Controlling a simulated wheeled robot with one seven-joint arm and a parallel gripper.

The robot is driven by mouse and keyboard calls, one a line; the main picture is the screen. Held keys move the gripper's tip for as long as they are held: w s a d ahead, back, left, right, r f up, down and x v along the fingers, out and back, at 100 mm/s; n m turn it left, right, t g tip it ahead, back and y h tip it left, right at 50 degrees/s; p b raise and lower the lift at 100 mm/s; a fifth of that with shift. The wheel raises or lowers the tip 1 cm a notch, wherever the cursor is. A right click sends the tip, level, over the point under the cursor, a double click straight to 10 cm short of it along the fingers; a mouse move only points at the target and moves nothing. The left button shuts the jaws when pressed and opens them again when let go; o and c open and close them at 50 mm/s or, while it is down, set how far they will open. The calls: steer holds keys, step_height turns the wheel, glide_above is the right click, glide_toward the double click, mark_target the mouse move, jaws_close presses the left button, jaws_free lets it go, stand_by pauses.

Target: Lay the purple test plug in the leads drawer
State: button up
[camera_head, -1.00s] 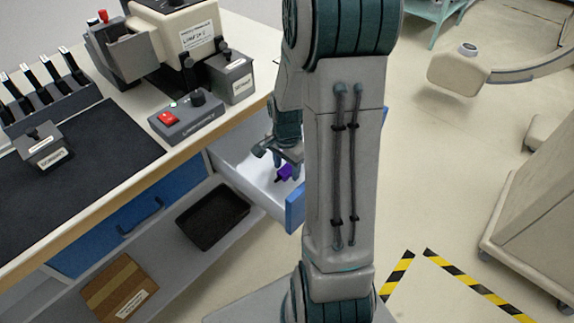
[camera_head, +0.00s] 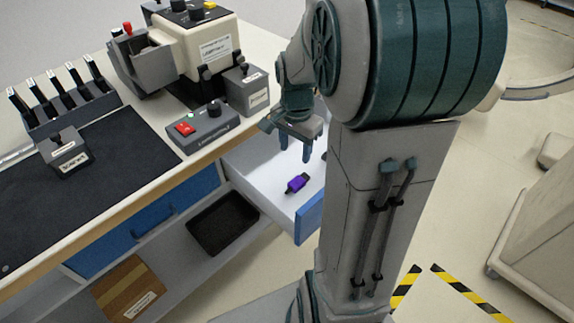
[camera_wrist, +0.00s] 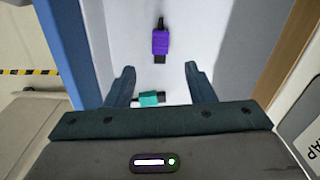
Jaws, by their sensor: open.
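The purple test plug (camera_head: 297,183) lies on the white floor of the open drawer (camera_head: 262,184). In the wrist view the purple plug (camera_wrist: 160,42) lies beyond my fingertips, its dark end pointing away. A teal plug (camera_wrist: 150,98) also lies in the drawer and shows between my fingers in the wrist view. My gripper (camera_head: 295,155) is above the drawer, apart from the purple plug, with its fingers pointing down. In the wrist view my gripper (camera_wrist: 160,80) is open, with nothing held between the fingers.
The blue drawer front (camera_head: 309,219) sticks out from the bench. A control box with a red switch (camera_head: 205,128) stands on the bench edge above. A black tray (camera_head: 222,224) and a cardboard box (camera_head: 128,287) are on the lower shelf.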

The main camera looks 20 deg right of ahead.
steer(key=s+a+r+n+t, duration=0.2)
steer(key=s+a+r+n, duration=0.3)
steer(key=s+a+n, duration=0.5)
steer(key=s+n, duration=0.1)
steer(key=n, duration=0.1)
steer(key=shift+s+r+n, duration=0.15)
steer(key=shift+s+n, duration=0.05)
steer(key=shift+n, duration=0.1)
step_height(320, 180, up, 8)
steer(key=p, duration=0.7)
steer(key=shift+d+t, duration=0.2)
steer(key=shift+t, duration=0.1)
steer(key=shift+c, duration=0.3)
